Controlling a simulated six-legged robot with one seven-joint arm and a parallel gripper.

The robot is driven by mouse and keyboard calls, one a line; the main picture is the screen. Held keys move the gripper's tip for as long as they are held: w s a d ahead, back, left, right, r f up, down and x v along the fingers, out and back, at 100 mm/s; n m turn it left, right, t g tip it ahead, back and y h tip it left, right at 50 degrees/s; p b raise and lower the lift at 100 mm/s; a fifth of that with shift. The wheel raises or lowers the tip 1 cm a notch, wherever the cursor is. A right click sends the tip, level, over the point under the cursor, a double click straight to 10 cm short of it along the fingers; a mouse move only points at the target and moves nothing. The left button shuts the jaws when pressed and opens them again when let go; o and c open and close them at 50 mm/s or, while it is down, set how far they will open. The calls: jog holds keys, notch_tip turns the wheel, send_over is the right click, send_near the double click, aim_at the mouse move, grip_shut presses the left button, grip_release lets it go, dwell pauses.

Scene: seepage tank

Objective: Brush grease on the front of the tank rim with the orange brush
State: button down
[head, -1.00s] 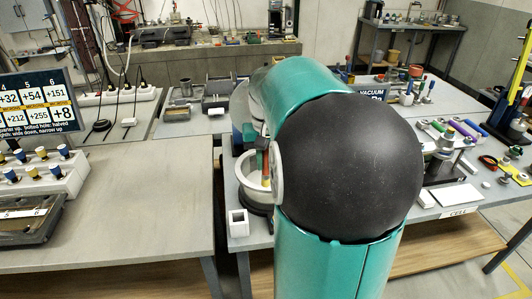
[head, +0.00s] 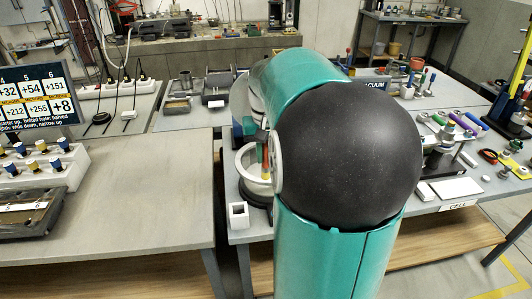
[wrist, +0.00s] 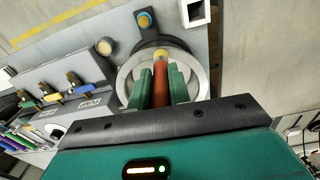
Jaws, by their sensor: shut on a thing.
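The tank (head: 243,170) is a round, pale grey open vessel on a dark base near the bench edge, partly hidden by my arm in the head view. Its rim also shows in the wrist view (wrist: 126,84). My gripper (wrist: 160,84) has green fingers shut on the orange brush (wrist: 160,80), whose yellow part shows beyond the fingertips. In the head view, the orange brush (head: 265,158) appears over the tank opening, beside the near rim. I cannot tell whether its bristles touch the rim.
A small white square holder (head: 238,214) stands in front of the tank. In the wrist view, a dark bracket with a blue-and-yellow knob (wrist: 145,20) is beside the rim, and a block with coloured valves (wrist: 62,88) is at left. The left bench top (head: 120,190) is mostly clear.

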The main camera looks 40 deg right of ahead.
jog(key=shift+f, duration=0.75)
dwell(1.0)
jog(key=shift+d, duration=0.1)
jog(key=shift+s+d, duration=0.7)
jog(key=shift+d, duration=0.2)
jog(key=shift+d, duration=0.1)
jog(key=shift+s+d, duration=0.7)
jog(key=shift+d, duration=0.2)
jog(key=shift+w+a, duration=0.7)
jog(key=shift+a, duration=0.3)
jog(key=shift+a, duration=0.1)
